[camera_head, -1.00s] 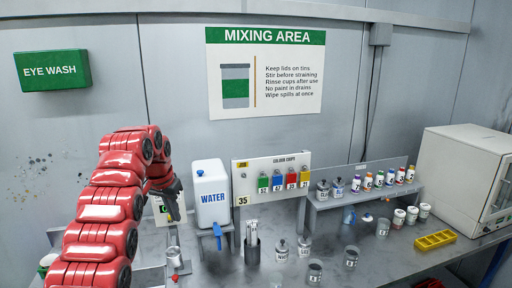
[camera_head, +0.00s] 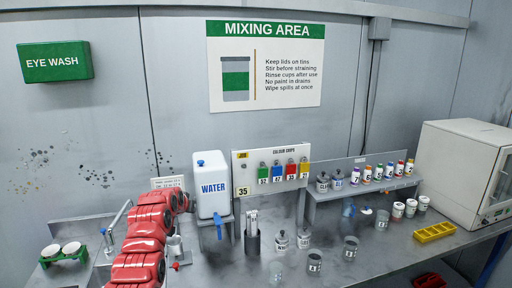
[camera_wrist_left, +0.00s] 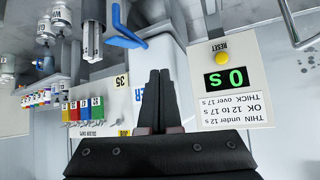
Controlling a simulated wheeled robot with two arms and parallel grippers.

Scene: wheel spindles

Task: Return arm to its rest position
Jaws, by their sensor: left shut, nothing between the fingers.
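My red left arm (camera_head: 145,240) rises from the bottom edge in the head view, left of the water container (camera_head: 211,187). Its far end is bent low beside the container, and the fingers are hidden or too small to make out there. In the left wrist view my left gripper (camera_wrist_left: 157,88) shows two dark fingers pressed together with nothing between them. The fingers point toward the wall side, between the water container and a timer box (camera_wrist_left: 222,85) with a green 0 and a yellow reset button. My right gripper is not in view.
A green rack (camera_head: 64,257) with two pale cups stands at the left. A metal stand (camera_head: 118,228) is close to my arm. A colour-chip board (camera_head: 242,168), a bottle shelf (camera_head: 318,199), loose cups, a yellow tray (camera_head: 434,232) and a white oven (camera_head: 462,170) line the bench.

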